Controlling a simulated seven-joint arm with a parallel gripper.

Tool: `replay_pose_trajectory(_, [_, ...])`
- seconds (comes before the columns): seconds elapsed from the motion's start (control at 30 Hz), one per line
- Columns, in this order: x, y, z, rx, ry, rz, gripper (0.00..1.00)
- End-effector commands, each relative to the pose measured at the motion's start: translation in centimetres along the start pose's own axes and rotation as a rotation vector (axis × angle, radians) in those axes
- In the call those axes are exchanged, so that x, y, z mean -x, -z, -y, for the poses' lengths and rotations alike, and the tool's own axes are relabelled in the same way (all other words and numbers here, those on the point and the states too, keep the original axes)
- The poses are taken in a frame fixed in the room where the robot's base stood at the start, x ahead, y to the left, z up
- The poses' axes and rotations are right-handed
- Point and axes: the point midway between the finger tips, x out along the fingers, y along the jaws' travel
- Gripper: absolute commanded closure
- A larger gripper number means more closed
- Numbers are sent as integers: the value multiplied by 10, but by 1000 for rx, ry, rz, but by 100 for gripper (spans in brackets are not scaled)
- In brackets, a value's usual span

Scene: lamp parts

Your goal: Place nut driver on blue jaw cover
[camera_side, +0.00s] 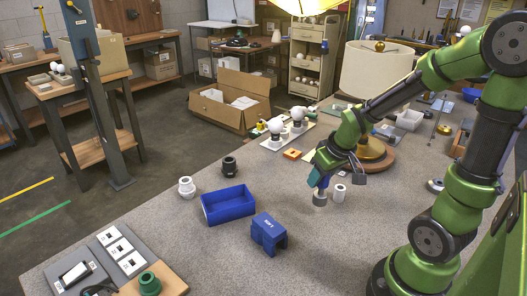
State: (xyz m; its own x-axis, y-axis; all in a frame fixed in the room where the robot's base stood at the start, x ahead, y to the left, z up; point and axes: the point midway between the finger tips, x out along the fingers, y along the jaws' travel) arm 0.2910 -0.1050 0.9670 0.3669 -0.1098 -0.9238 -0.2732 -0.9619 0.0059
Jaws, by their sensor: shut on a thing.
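The blue jaw cover (269,234) is a blue block with a lettered top and a notched underside. It stands on the grey table, front of centre. My gripper (319,180) is behind and to the right of it, pointing down over a small white cylinder (320,199). It is shut on a small blue and dark piece, seemingly the nut driver (323,182). The gripper's fingers hide much of this piece. I cannot tell whether its lower end is in the white cylinder or just above it.
A second white cylinder (338,193) stands close to the right of the gripper. An open blue bin (228,205) is left of the jaw cover. White and black fittings stand behind the bin. A lamp with a cream shade (376,70) stands behind my arm.

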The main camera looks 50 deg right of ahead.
Motion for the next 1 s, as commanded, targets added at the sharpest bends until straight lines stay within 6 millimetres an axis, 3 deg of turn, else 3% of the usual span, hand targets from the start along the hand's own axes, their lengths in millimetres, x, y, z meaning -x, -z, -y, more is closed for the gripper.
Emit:
replay_pose_trajectory(0.17, [15, 19, 44, 130, 54, -9, 93])
replay_pose_trajectory(0.3, [40, 37, 98, 277, 115, -10, 93])
replay_pose_trajectory(0.5, [78, 43, 157, 431, 179, -8, 93])
replay_pose_trajectory(0.67, [91, 39, 174, 476, 197, -4, 93])
replay_pose_trajectory(1.0, [50, 19, 172, 473, 195, 0, 93])
